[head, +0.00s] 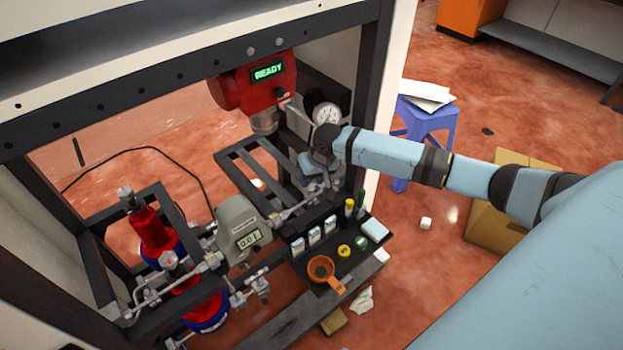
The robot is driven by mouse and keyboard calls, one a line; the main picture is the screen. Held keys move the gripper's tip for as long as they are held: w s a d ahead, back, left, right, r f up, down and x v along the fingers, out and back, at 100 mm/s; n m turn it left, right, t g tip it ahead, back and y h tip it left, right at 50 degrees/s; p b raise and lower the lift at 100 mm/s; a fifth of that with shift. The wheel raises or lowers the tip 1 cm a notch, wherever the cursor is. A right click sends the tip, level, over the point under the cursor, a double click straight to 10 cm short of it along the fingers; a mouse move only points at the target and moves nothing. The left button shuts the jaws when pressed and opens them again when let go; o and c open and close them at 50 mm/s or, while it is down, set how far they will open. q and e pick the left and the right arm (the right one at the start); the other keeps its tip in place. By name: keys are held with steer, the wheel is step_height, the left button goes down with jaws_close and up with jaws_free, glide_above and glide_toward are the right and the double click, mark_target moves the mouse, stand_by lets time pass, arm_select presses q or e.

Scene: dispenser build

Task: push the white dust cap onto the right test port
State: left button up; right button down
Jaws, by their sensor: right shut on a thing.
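My right gripper (316,178) reaches in from the right, inside the dark frame, at the right end of the metal pipework (290,210). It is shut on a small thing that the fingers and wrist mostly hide. I cannot make out the white dust cap there for certain. The right test port is not clearly visible; the gripper and fittings crowd that spot, so I cannot tell whether cap and port touch. My left gripper is out of view.
A red unit reading READY (267,71) hangs above. A gauge (326,113) sits close behind my right wrist. A grey meter (242,229) stands left of the gripper.

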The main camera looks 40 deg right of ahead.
stand_by(0.7)
steer(key=shift+p, duration=0.8)
steer(key=shift+f+b, duration=0.4)
steer(key=shift+f, duration=1.1)
stand_by(0.6)
steer(key=shift+c, duration=1.7)
jaws_free()
